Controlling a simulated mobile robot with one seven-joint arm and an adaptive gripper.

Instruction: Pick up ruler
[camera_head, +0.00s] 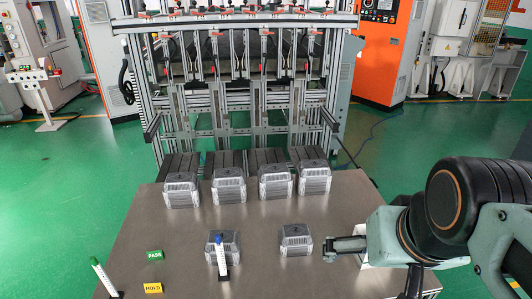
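I cannot make out a clear ruler in this view. My gripper (332,249) reaches in from the right over the metal table (190,272). Its dark fingers point left, just right of a grey ribbed block (296,240). I cannot tell whether they are open or shut, and nothing clearly shows between them. A white stick with a blue top (221,257) stands in front of another grey block (233,242). A white stick with a green top (103,276) leans at the table's left edge.
Several grey blocks line the table's back edge, one at the back left (181,190). A green PASS sign (155,255) and a yellow sign (153,288) sit at front left. A tall metal frame (240,100) stands behind. The left middle of the table is clear.

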